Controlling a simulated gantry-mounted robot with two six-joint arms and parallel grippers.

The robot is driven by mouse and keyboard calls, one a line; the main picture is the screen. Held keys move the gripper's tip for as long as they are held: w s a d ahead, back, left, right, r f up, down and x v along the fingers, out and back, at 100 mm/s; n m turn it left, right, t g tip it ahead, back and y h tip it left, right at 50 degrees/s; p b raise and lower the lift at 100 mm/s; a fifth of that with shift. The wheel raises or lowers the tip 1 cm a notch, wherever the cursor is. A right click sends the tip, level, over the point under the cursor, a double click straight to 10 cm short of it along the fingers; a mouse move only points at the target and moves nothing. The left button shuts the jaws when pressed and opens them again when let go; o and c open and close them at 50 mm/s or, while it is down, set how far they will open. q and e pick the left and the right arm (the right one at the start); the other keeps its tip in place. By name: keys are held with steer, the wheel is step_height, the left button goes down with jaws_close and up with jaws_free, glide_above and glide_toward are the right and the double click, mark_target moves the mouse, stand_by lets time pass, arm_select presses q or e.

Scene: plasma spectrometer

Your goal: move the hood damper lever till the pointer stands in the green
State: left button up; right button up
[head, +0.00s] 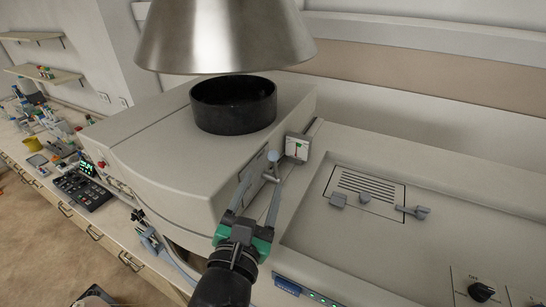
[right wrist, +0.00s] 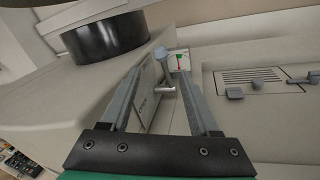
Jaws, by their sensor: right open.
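The hood damper lever (head: 273,159) has a grey-blue rounded knob and stands at the side of the raised housing, below the hood. In the right wrist view the lever (right wrist: 159,54) shows between the finger ends, with a short metal pin below it. My right gripper (head: 268,172) is open, its two long grey fingers on either side of the lever; contact cannot be told. The small white gauge (head: 297,147) is just beyond the lever. It also shows in the right wrist view (right wrist: 179,61), with small red and green marks; the pointer's exact place is too small to read.
The metal hood (head: 225,38) hangs above a black round collar (head: 233,105) on the housing. A vented panel (head: 366,190) with grey latches lies to the right. A dark knob (head: 480,291) is at lower right. A cluttered bench (head: 60,170) runs along the left.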

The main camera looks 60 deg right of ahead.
mark_target(272, 161)
steer(key=p+x, duration=0.2)
steer(key=x, duration=0.8)
steer(key=shift+d+p, duration=0.15)
steer(key=shift+p, duration=0.25)
steer(key=shift+c, duration=0.2)
jaws_close()
stand_by(0.4)
